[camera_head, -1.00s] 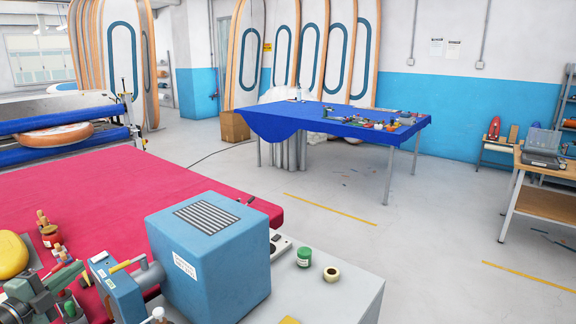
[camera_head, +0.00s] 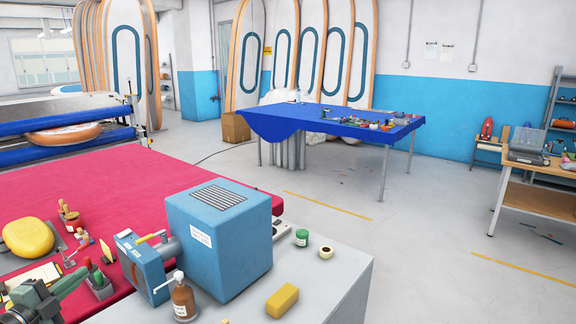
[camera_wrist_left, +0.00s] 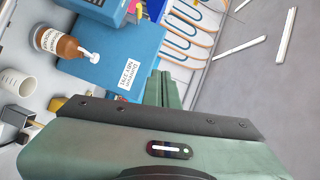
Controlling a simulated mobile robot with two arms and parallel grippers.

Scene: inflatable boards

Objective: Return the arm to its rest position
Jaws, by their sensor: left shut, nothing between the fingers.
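My left gripper (camera_head: 62,285) shows green and dark at the lower left corner of the head view, in front of the red-covered table (camera_head: 120,200). In the left wrist view its green fingers (camera_wrist_left: 160,88) are together with nothing between them. They point toward the blue box (camera_head: 218,245) with a vented top, whose white label also shows in the wrist view (camera_wrist_left: 130,72). I cannot tell the exact gap between fingers and box. My right gripper is in neither view.
A yellow pad (camera_head: 28,238) lies at left. Open floor (camera_head: 425,240) lies right of the tables.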

